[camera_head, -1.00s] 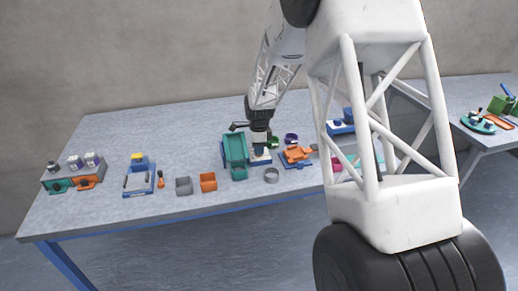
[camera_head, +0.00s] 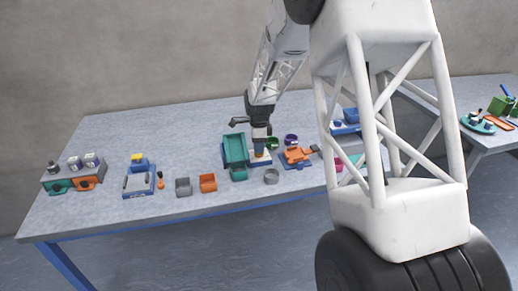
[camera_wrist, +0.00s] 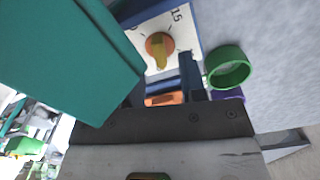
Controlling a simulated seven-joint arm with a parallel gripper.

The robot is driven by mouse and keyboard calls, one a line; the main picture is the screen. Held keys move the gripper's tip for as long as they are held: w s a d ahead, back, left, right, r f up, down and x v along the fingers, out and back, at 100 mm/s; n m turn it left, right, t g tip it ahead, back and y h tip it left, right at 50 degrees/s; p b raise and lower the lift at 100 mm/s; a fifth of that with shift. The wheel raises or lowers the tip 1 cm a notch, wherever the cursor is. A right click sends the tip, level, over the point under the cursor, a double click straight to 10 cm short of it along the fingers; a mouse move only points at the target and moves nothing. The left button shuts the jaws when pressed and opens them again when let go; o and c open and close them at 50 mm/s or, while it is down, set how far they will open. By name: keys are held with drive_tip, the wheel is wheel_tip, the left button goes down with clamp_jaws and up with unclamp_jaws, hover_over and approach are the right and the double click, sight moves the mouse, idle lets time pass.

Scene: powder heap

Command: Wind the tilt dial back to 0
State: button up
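The tilt dial (camera_wrist: 158,46) shows in the wrist view as an orange knob with a yellow pointer on a white plate (camera_wrist: 183,38), where the mark 15 is legible. The pointer lies toward the bottom of that picture, away from the 15. The teal trough (camera_head: 235,148) stands left of the dial's blue base; it also fills the left of the wrist view (camera_wrist: 55,55). My gripper (camera_head: 259,150) is over the base, right of the trough, and hides the dial in the head view. Its fingertips are not clear enough to show a grip.
A teal cup (camera_head: 238,174) sits before the trough. A grey ring (camera_head: 271,176), an orange device (camera_head: 297,155), a green ring (camera_wrist: 229,67) and a purple ring (camera_head: 291,140) are close on the right. Grey and orange boxes (camera_head: 208,182) stand left. The back of the table is open.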

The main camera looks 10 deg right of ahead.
drive_tip(key=shift+r, duration=2.8)
drive_tip(key=shift+s+d+f+t+y, duration=0.1)
drive_tip(key=shift+s+d+t+y, duration=0.1)
drive_tip(key=shift+d+y, duration=0.45)
drive_tip(key=shift+s+d+f+t+y, duration=0.1)
drive_tip(key=shift+d+t+y, duration=0.1)
drive_tip(key=shift+d+y, duration=0.45)
drive_tip(key=shift+s+d+t+y, duration=0.15)
drive_tip(key=shift+d+y, duration=0.25)
drive_tip(key=shift+y, duration=0.5)
drive_tip(key=shift+x, duration=3.9)
drive_tip(key=shift+c, duration=0.4)
clamp_jaws()
